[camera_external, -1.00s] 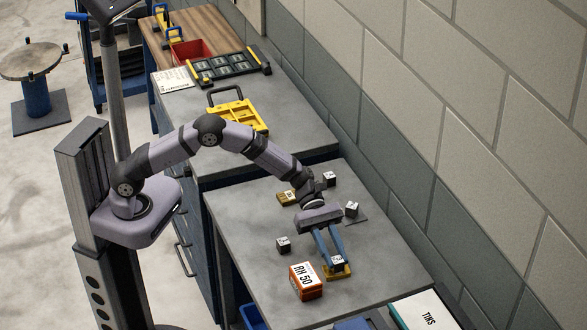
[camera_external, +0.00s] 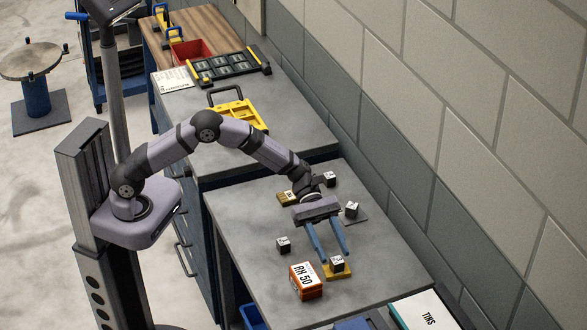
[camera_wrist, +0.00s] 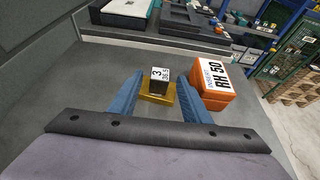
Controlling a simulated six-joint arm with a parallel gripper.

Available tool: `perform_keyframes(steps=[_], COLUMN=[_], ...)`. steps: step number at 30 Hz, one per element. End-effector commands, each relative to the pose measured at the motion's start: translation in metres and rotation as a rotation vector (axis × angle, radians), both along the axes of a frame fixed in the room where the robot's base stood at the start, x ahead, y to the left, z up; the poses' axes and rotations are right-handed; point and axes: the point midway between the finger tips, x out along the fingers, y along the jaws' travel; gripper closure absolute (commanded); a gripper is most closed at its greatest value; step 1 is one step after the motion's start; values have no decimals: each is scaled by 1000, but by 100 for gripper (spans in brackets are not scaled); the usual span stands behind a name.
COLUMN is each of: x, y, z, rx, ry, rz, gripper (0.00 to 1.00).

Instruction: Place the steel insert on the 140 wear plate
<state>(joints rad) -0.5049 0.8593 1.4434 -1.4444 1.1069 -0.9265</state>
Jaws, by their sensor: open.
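A small dark cube with a white marked top (camera_external: 337,263), an insert, sits on a yellow plate (camera_external: 345,273) near the front of the grey bench. In the wrist view the cube (camera_wrist: 160,78) rests upright on the yellow plate (camera_wrist: 158,97), and its top reads "3" with smaller figures. My gripper (camera_external: 334,256) is open, its blue fingers apart on either side of the cube with visible gaps. No "140" is readable on any plate.
An orange box marked "RH 50" (camera_external: 306,282) stands close beside the yellow plate. Other similar cubes stand at the left (camera_external: 283,245), back (camera_external: 330,178) and right (camera_external: 352,208), the right one on a dark flat plate. The bench middle is mostly clear.

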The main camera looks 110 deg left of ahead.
Motion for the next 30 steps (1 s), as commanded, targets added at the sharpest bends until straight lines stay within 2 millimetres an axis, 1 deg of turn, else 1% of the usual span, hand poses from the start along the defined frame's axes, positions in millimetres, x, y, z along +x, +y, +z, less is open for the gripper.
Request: perform_keyframes(steps=[1,9,15,21,30], x=[-6,-38,-56,-64,-65], y=[8,39,56,63,64], z=[2,21,32,37,38], rx=[1,1,1,0,0], ry=[-2,-1,-1,0,0], rz=[3,4,1,0,-1], gripper=[57,57,57,57,57])
